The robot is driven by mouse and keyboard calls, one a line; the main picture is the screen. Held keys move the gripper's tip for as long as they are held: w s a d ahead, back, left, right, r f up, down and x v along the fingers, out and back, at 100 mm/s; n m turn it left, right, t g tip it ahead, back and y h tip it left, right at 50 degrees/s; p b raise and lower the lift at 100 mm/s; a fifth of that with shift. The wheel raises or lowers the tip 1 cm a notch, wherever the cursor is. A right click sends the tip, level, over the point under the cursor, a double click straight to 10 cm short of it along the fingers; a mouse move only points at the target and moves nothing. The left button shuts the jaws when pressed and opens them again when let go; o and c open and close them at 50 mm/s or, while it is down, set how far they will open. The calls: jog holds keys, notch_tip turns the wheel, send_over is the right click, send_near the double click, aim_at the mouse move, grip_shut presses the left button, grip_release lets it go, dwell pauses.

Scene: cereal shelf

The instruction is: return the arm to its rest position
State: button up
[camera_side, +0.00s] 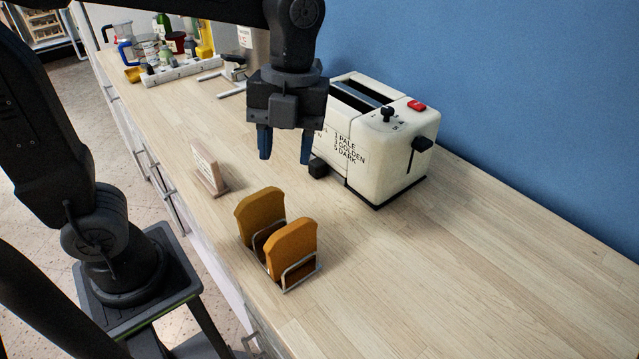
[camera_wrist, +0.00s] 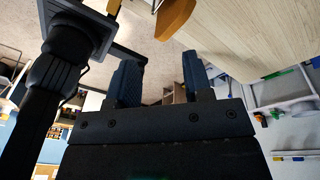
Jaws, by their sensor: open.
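My gripper (camera_side: 285,146) hangs above the wooden counter, in front of the white toaster (camera_side: 385,140). Its two blue fingers are apart with nothing between them. In the wrist view the gripper (camera_wrist: 160,82) also shows open and empty. My arm reaches in from the upper left over the counter, and my base stands on a stand at the lower left. Two slices of toast, a rear slice (camera_side: 260,212) and a front slice (camera_side: 292,248), stand upright in a wire toast rack (camera_side: 300,272), in front of and below the gripper and apart from it.
A small upright card (camera_side: 208,170) stands on the counter (camera_side: 420,270) left of the gripper. Bottles and a mug sit near a white power strip (camera_side: 182,72) at the far end. A blue wall (camera_side: 500,70) bounds the back. The counter's right part is clear.

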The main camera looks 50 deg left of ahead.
jog(key=s+a+n+t, duration=0.3)
jog(key=n, duration=1)
jog(key=s+a+f+n+t, duration=0.1)
jog(key=s+a+n+t, duration=0.2)
jog(key=n, duration=1)
jog(key=shift+a+n+t+y, duration=0.3)
jog(key=shift+a+n+t, duration=0.1)
jog(key=shift+a+t, duration=0.35)
